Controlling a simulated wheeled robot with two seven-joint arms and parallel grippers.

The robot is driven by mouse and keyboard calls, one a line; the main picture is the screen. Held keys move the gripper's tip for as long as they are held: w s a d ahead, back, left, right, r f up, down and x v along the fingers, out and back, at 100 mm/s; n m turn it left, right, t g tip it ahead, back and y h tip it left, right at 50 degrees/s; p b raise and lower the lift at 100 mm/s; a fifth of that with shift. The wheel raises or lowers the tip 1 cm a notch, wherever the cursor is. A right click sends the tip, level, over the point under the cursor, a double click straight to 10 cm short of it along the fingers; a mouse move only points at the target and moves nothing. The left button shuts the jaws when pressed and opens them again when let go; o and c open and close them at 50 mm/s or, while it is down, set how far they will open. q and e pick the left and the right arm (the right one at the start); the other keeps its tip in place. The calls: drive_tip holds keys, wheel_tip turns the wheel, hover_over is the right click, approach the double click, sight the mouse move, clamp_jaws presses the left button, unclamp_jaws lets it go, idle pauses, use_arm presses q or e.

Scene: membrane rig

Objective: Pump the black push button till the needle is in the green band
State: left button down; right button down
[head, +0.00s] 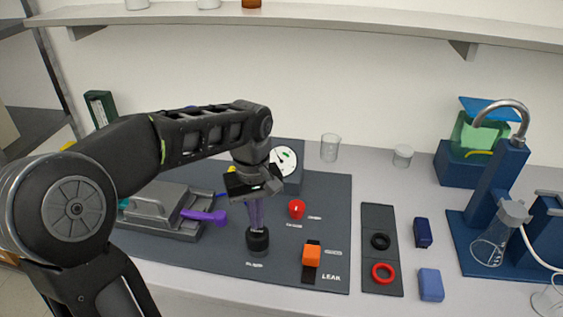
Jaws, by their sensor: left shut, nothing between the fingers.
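The black push button (258,243) stands on the dark panel (200,252), near its front edge. My left gripper (258,226) is shut and empty, pointing down right above the button. Its fingertips are at or just over the button's top; I cannot tell whether they touch it. The round white gauge (286,164) is behind my wrist, on a grey block, its left side partly covered. A small green band and a dark needle show on the dial. The needle is too small to read exactly against the band. My right gripper is not in view.
A red knob (296,208) and an orange block (311,255) by the LEAK label are right of the button. A grey clamp-like device (165,207) with a purple handle (206,217) is left. A strip holds black and red rings (383,273). Blue stands are far right.

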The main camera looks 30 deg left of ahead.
use_arm(q)
drive_tip(key=shift+f, duration=0.1)
drive_tip(key=shift+f+b, duration=1.65)
drive_tip(key=shift+f, duration=0.45)
wheel_tip(320, 180, up, 4)
drive_tip(key=p, duration=0.3)
drive_tip(key=shift+r, duration=0.2)
drive_tip(key=shift+f, duration=0.1)
drive_tip(key=shift+f+b, duration=1.5)
drive_tip(key=shift+f, duration=0.65)
wheel_tip(320, 180, up, 4)
drive_tip(key=p, duration=0.3)
drive_tip(key=shift+r+p, duration=0.25)
drive_tip(key=shift+p, duration=0.1)
